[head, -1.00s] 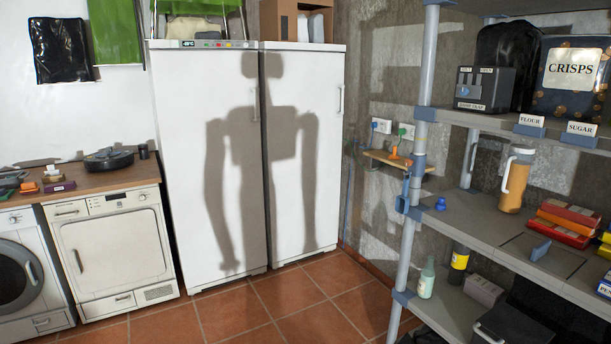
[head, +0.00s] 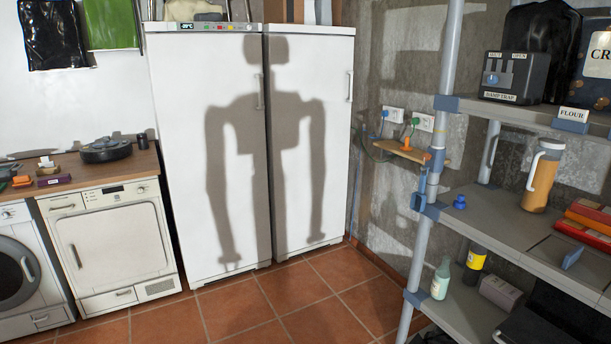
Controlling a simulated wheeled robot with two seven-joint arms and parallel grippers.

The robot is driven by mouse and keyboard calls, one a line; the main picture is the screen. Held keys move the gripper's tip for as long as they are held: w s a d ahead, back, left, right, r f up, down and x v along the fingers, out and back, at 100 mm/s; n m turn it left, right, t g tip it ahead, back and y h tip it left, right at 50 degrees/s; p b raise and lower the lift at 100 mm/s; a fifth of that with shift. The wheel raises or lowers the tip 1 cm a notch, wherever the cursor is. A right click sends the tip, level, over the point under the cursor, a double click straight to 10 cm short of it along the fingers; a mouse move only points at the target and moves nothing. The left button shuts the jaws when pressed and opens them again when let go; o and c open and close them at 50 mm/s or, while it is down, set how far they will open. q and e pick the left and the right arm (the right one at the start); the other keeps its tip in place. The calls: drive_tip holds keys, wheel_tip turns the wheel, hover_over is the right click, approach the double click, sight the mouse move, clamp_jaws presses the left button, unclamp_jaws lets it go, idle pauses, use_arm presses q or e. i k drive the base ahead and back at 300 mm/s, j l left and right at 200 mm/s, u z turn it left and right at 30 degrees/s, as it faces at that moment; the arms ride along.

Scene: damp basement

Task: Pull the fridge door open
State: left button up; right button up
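Two tall white appliances stand side by side against the back wall, both with doors shut. The left one (head: 185,130) has a strip on top with a small display, which seems to show a below-zero temperature, and coloured lights. Its vertical handle (head: 260,91) is at the door's right edge. The right one (head: 335,130) has no display in sight, and its vertical handle (head: 349,86) is also at its right edge. No label names either as the fridge. Neither of my grippers is in view; only my shadow falls across both doors.
A grey shelf rack (head: 480,210) with a blue-clamped post (head: 433,180) stands at the right. A dryer (head: 112,240) and a washing machine (head: 22,270) under a wooden worktop (head: 95,172) stand at the left. The tiled floor (head: 270,305) before the appliances is clear.

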sight(311, 78)
drive_tip(key=i, duration=2.35)
